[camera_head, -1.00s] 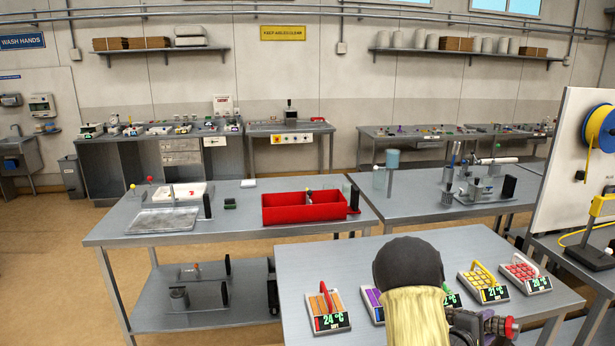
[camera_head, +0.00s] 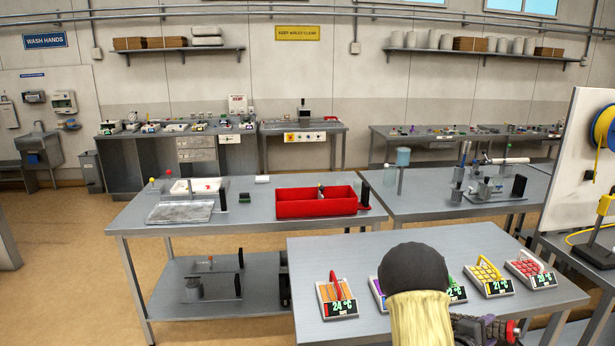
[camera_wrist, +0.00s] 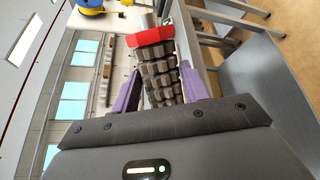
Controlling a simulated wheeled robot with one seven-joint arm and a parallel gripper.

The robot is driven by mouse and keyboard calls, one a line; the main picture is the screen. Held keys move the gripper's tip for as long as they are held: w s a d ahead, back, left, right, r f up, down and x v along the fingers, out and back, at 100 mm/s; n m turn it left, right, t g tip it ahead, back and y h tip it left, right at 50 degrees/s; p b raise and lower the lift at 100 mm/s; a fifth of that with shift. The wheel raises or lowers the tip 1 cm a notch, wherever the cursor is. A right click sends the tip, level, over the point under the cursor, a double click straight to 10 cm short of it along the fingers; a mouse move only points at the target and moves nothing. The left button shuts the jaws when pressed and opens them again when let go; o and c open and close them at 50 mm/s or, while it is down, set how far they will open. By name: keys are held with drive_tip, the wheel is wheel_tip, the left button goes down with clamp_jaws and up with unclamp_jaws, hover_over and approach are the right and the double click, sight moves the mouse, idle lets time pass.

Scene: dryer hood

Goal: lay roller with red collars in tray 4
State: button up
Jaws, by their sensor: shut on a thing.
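The roller with red collars (camera_wrist: 163,78) is dark, ridged and grey-brown. One red collar (camera_wrist: 150,37) shows at its far end in the wrist view. My gripper (camera_wrist: 160,85) is shut on the roller, with a purple finger on each side of it. The roller's near end is hidden by the gripper body. In the head view the roller (camera_head: 484,327) shows at the bottom edge, low at the front table, with a red collar at its right end. I cannot make out which thing is tray 4; no such number is legible.
Several small units with 24 °C displays stand on the front table (camera_head: 315,262), including an orange one (camera_head: 337,298), a yellow one (camera_head: 488,281) and a red one (camera_head: 530,270). A red bin (camera_head: 316,208) sits on the table behind. A white board (camera_head: 572,150) stands at the right.

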drive_tip(key=w+a+f+n+t+y, duration=0.3)
drive_tip(key=a+f, duration=0.2)
drive_tip(key=a, duration=0.4)
drive_tip(key=w+a+f+n+t+y, duration=0.3)
drive_tip(key=w+a+f+n+y, duration=0.15)
drive_tip(key=a, duration=0.35)
drive_tip(key=s+a+f+n+t+y, duration=0.1)
drive_tip(key=a+f+n+y, duration=0.1)
drive_tip(key=a, duration=0.5)
drive_tip(key=s+a+f+n+t+y, duration=0.1)
drive_tip(key=a+f+n+y, duration=0.1)
drive_tip(key=a+f+y, duration=0.2)
drive_tip(key=a+f, duration=0.3)
drive_tip(key=shift+s+a, duration=0.3)
drive_tip(key=shift+a, duration=0.1)
drive_tip(key=shift+y, duration=0.25)
drive_tip(key=s+f, duration=0.5)
drive_tip(key=s, duration=0.4)
drive_tip(key=shift+s+f, duration=0.25)
drive_tip(key=shift+f, duration=0.05)
drive_tip(key=shift+d, duration=0.1)
